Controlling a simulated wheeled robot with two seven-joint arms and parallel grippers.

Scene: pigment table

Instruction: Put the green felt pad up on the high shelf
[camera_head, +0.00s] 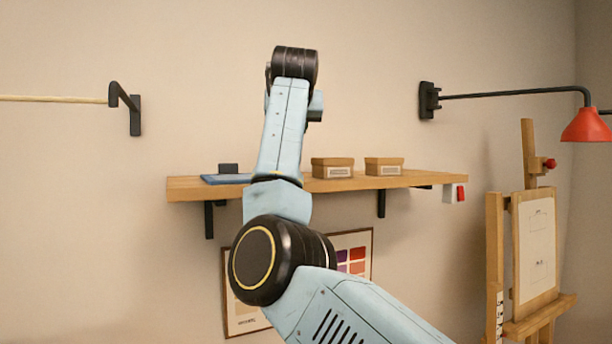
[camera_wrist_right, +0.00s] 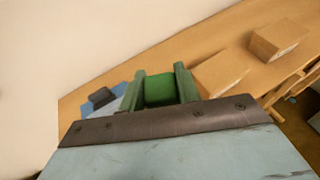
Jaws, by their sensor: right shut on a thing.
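The green felt pad (camera_wrist_right: 160,90) shows in the right wrist view between the two green fingers of my right gripper (camera_wrist_right: 160,74), which is shut on it. The wooden high shelf (camera_head: 432,179) is on the wall; in the wrist view its board (camera_wrist_right: 215,52) lies beyond and below the fingers. The pad appears over the shelf; I cannot tell whether it touches the board. In the head view my right arm hides the gripper and pad. My left gripper is in neither view.
Two cardboard boxes (camera_head: 333,168) (camera_head: 384,167) stand on the shelf's right half. A blue flat thing (camera_head: 222,179) and a dark block (camera_head: 228,168) are at its left. A red lamp (camera_head: 586,126) and an easel (camera_head: 533,245) are at the right.

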